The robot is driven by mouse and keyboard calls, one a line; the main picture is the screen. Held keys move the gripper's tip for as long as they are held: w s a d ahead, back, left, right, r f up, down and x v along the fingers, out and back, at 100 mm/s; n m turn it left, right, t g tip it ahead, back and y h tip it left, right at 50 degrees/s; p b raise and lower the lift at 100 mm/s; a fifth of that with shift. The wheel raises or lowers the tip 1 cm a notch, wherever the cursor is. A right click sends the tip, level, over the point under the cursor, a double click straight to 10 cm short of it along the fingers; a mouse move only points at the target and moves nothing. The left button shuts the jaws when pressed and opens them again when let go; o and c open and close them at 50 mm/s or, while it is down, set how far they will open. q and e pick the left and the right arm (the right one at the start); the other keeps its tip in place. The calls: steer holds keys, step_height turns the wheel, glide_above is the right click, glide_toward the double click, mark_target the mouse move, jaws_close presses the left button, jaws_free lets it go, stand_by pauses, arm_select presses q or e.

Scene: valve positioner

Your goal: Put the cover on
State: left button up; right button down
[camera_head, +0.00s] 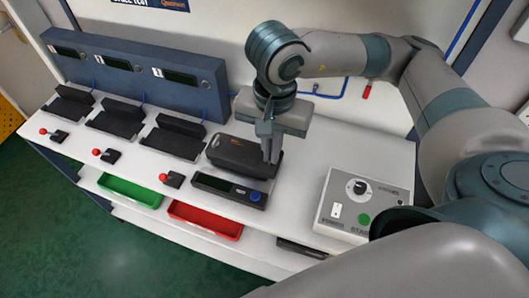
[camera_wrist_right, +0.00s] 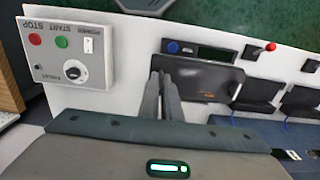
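A dark grey, box-like cover (camera_head: 240,152) with small orange lettering lies on the white bench, right of three black stations. In the right wrist view it is a dark rectangle (camera_wrist_right: 208,82). My right gripper (camera_head: 270,158) points down at the cover's right end. In the right wrist view its two fingers (camera_wrist_right: 162,78) are close together, with their tips over the cover's end. They look shut, and no held thing shows clearly between them. Whether the tips touch the cover I cannot tell. My left gripper is not in view.
A grey control box (camera_head: 360,205) with a dial and buttons stands to the right. A small display unit (camera_head: 230,188) lies in front of the cover. Green (camera_head: 130,190) and red (camera_head: 205,219) trays sit below the front edge. A blue panel (camera_head: 140,72) stands behind.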

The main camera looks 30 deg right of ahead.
steer(key=shift+w+f+b, duration=0.1)
steer(key=shift+f+b, duration=0.1)
steer(key=shift+b, duration=0.1)
steer(key=shift+w+d+r, duration=0.1)
steer(key=shift+w, duration=0.1)
steer(key=w+d+f+p, duration=0.2)
steer(key=w+f, duration=0.2)
steer(key=w, duration=0.2)
steer(key=shift+w+p, duration=0.2)
steer(key=shift+p, duration=0.2)
steer(key=shift+f, duration=0.1)
step_height(320, 180, down, 3)
steer(key=shift+f+p, duration=0.1)
steer(key=shift+p, duration=1.05)
steer(key=shift+f, duration=0.3)
